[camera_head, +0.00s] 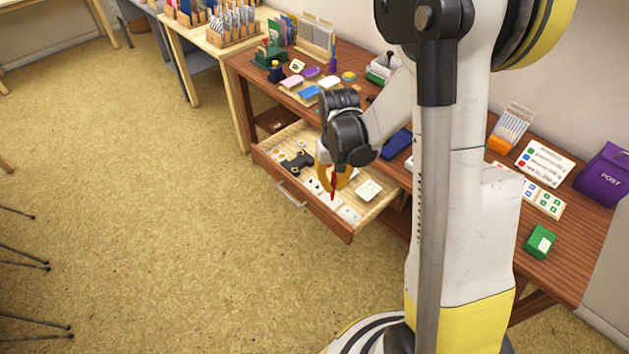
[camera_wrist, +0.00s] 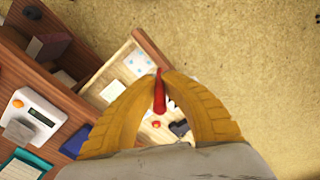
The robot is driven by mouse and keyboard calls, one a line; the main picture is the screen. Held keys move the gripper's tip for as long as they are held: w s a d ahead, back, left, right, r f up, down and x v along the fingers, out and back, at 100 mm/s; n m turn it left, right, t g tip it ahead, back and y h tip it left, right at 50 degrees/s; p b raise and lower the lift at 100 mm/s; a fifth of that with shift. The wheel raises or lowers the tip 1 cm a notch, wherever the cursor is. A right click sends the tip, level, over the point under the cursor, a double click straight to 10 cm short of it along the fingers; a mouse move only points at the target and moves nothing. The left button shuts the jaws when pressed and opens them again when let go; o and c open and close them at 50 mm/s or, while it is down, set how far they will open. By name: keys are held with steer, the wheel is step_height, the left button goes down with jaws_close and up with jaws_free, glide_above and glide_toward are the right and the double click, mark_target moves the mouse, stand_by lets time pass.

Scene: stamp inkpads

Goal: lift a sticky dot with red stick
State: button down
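A red stick (camera_head: 333,184) points down from my gripper (camera_head: 338,179) over the open drawer (camera_head: 268,166). In the wrist view the red stick (camera_wrist: 160,95) is pinched between the two yellow fingertips of my gripper (camera_wrist: 160,82). Pale cards with small marks lie in the drawer below: one with faint bluish dots (camera_head: 350,214) near its right front corner, also in the wrist view (camera_wrist: 139,63). I cannot tell for sure which marks are sticky dots. Whether the stick's lower end touches anything is not clear.
The drawer also holds a dark object (camera_head: 298,161) and a pale green-marked card (camera_head: 369,189). The wooden desk (camera_head: 575,250) carries ink pads, a green box (camera_head: 540,241) and a purple POST box (camera_head: 607,178). The floor before the drawer is clear.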

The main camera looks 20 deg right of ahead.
steer(key=shift+m, duration=0.7)
steer(key=shift+s+d+f+b, duration=0.3)
steer(key=shift+d+f+b, duration=0.65)
steer(key=shift+f, duration=1.1)
steer(key=shift+s+d+f+b, duration=0.35)
steer(key=shift+d+f+b, duration=0.6)
steer(key=shift+f, duration=1.1)
steer(key=shift+s+d+f+b, duration=0.3)
steer(key=shift+d+f+b, duration=0.35)
steer(key=shift+f+b, duration=1)
steer(key=shift+f, duration=0.9)
steer(key=shift+r, duration=0.1)
step_height(320, 180, up, 7)
steer(key=p, duration=0.4)
